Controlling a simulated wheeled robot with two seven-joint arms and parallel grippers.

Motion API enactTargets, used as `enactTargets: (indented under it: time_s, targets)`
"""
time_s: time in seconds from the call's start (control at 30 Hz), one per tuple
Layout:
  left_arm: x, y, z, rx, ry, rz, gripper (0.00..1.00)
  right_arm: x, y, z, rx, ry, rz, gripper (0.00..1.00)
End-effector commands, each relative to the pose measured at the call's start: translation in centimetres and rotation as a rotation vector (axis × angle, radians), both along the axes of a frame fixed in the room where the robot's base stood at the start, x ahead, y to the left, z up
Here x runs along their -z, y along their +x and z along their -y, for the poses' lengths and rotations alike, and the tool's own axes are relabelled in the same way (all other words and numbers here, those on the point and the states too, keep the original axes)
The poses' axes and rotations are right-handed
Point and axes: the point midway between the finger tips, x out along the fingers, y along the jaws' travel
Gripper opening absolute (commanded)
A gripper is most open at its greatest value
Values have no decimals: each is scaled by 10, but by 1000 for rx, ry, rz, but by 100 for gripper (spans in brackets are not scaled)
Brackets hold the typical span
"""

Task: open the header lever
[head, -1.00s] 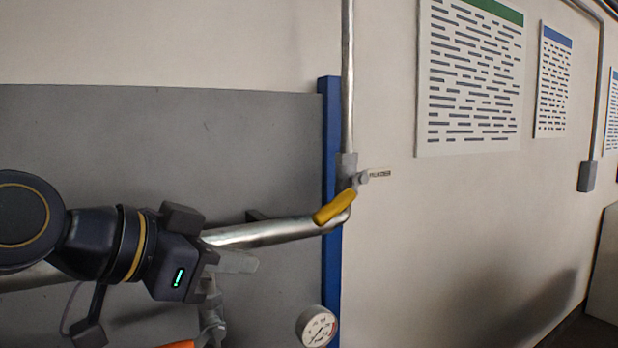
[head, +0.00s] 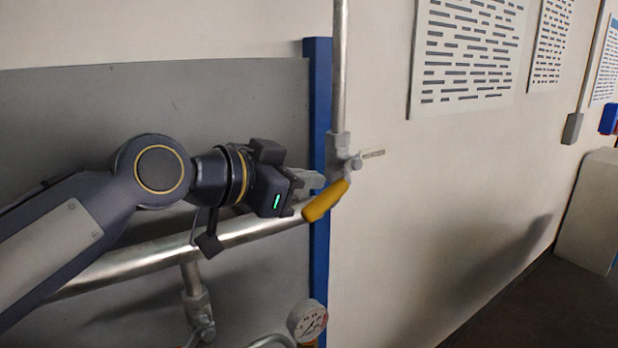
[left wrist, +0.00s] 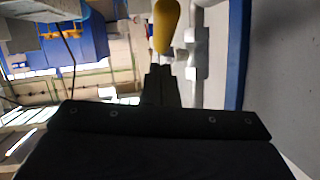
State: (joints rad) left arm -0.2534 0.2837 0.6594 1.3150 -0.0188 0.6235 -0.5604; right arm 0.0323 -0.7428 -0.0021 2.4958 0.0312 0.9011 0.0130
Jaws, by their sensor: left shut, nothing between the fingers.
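The header lever (head: 325,201) has a yellow grip and sits on a grey valve (head: 338,160) on the vertical pipe. Its grip points down and to the left. My left gripper (head: 318,180) is shut and empty, with its fingertips close to the left of the valve and just above the lever's grip. Whether they touch it I cannot tell. In the left wrist view the yellow lever (left wrist: 166,25) stands just beyond the shut fingertips (left wrist: 160,70). My right gripper does not show.
A thick metal pipe (head: 150,257) runs across below my left arm. A blue post (head: 319,255) stands behind the valve. A pressure gauge (head: 307,320) and a smaller valve (head: 199,312) are lower down.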

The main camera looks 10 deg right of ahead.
Motion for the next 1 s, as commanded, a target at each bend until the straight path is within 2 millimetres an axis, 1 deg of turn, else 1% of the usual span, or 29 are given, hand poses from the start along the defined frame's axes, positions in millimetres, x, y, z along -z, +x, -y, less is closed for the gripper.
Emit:
enactTargets:
  time_s: [0.03, 0.1, 0.23, 0.67, 0.77, 1.0]
  targets:
    - [7, 3, 2, -1, 2, -3, 0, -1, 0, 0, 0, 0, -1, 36]
    - [13, 5, 4, -1, 1, -3, 0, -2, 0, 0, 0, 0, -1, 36]
    - [20, 8, 7, -1, 0, -1, 0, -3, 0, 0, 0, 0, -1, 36]
    - [23, 9, 8, -2, -2, 1, 0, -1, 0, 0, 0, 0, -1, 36]
    - [26, 9, 8, -2, -12, 5, 0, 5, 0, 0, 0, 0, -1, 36]
    - [35, 9, 8, -2, -63, 22, 0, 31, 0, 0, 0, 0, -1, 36]
